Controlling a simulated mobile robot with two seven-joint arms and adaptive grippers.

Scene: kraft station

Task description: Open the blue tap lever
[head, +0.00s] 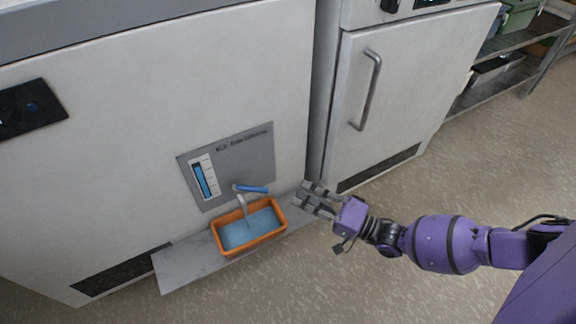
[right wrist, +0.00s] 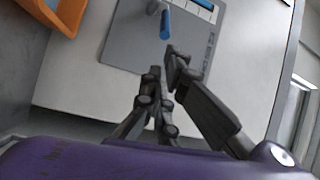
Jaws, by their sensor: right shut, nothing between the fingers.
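The blue tap lever (head: 253,189) sits on top of a grey tap (head: 241,200) that stands out from a grey wall panel. The lever points to the right in the head view. It also shows in the right wrist view (right wrist: 165,24), beyond the fingertips. My right gripper (head: 301,197) is to the right of the lever, apart from it. Its fingers are shut and empty; in the right wrist view the fingertips (right wrist: 164,64) are close together below the lever. My left gripper is not in view.
An orange tray (head: 219,243) with blue liquid stands under the tap on a grey ledge (head: 180,273); it also shows in the right wrist view (right wrist: 68,14). A white cabinet with a door handle (head: 372,90) stands to the right. The floor in front is clear.

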